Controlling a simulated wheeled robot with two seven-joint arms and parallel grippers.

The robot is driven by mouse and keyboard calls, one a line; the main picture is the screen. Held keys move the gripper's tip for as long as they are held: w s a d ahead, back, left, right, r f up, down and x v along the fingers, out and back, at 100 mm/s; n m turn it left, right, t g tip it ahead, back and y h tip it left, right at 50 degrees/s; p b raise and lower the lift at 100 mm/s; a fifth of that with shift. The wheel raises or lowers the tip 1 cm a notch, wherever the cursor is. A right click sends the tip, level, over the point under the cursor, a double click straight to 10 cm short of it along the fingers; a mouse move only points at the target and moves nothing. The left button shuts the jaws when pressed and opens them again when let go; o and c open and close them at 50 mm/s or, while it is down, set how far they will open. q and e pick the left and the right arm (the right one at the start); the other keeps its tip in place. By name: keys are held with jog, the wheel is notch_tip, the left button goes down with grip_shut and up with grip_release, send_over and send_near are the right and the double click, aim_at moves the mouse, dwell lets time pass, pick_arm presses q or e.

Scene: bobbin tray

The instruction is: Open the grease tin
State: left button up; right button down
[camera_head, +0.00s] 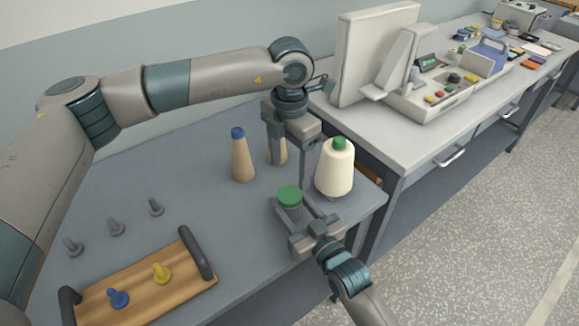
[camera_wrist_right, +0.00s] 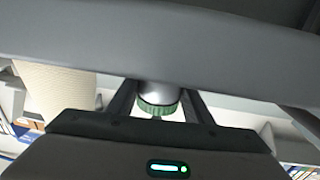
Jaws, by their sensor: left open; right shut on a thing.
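The grease tin (camera_head: 290,211) is a small grey tin with a green lid (camera_head: 289,195), upright near the table's front right edge. My right gripper (camera_head: 293,218) is shut on its body from the front. The right wrist view shows the tin (camera_wrist_right: 157,93) between the two fingers, upside down, with its green lid (camera_wrist_right: 157,107) on. My left gripper (camera_head: 287,165) points down just behind and above the lid, fingers open and apart. I cannot tell whether a finger touches the lid, or whether the tin rests on the table.
A cream thread cone with a green top (camera_head: 336,168) stands close right of the tin. A tan cone with a blue top (camera_head: 242,157) and another tan cone (camera_head: 277,152) stand behind. A wooden tray (camera_head: 140,296) holds a blue and a yellow peg; grey pegs (camera_head: 116,226) stand beyond it.

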pick_arm(q)
jog(key=m, duration=0.4)
jog(key=shift+m, duration=0.3)
jog(key=m, duration=0.8)
jog(key=shift+m, duration=0.4)
jog(key=m, duration=1.7)
jog(key=shift+m, duration=0.4)
jog(key=m, duration=0.5)
jog(key=shift+m, duration=0.3)
